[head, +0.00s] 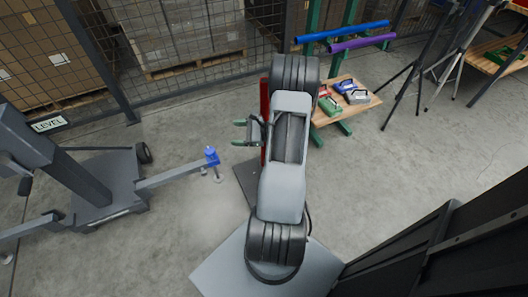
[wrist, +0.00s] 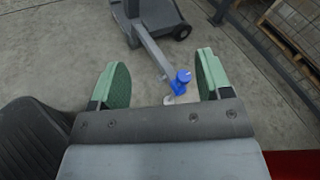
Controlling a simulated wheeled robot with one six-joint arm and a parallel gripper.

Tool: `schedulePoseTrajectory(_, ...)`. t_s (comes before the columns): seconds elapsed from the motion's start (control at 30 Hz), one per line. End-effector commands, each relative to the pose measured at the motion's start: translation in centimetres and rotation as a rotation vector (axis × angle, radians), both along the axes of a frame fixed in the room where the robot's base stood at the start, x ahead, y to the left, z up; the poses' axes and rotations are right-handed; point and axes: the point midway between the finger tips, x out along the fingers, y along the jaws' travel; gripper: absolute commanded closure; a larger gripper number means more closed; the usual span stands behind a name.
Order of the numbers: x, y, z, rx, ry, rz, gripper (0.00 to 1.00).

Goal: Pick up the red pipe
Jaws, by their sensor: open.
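My gripper (head: 239,132) is open and empty, with two green-padded fingers pointing left in the head view. In the wrist view my gripper (wrist: 164,76) has floor and a blue-topped part of a machine beyond its fingers. A long, narrow red piece (head: 264,112) stands behind my arm and gripper in the head view, partly hidden by the arm. A red surface (wrist: 297,165) also shows at the lower right of the wrist view. I cannot tell whether either is the red pipe. No other red pipe is clearly visible.
A blue pipe (head: 342,32) and a purple pipe (head: 361,43) lie on a green rack at the back. A wooden bench (head: 325,116) holds several tools. A grey wheeled machine (head: 95,187) stands left. Tripods (head: 408,85) stand right. Floor between is clear.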

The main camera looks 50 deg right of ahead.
Motion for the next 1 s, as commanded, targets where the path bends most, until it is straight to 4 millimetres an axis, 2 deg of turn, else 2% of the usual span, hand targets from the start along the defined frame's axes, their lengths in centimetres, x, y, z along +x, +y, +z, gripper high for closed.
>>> schedulePoseTrajectory(0.03, -0.9, -2.9, -5.1, 0.080, -0.007, -0.134, 0.29)
schedulePoseTrajectory(0.1, -2.2, -6.3, -8.9, 0.165, -0.031, -0.301, 0.29)
schedulePoseTrajectory(0.2, -4.4, -10.0, -13.7, 0.255, -0.062, -0.500, 0.29)
schedulePoseTrajectory(0.3, -6.5, -12.6, -17.3, 0.314, -0.086, -0.653, 0.29)
schedulePoseTrajectory(0.4, -8.2, -14.2, -19.7, 0.349, -0.105, -0.757, 0.29)
schedulePoseTrajectory(0.5, -8.8, -15.0, -21.1, 0.366, -0.115, -0.814, 0.29)
schedulePoseTrajectory(0.57, -8.4, -15.4, -21.5, 0.371, -0.118, -0.831, 0.29)
schedulePoseTrajectory(0.8, -4.4, -16.3, -21.7, 0.373, -0.120, -0.839, 0.29)
schedulePoseTrajectory(1.0, -2.0, -16.8, -21.6, 0.373, -0.121, -0.840, 0.29)
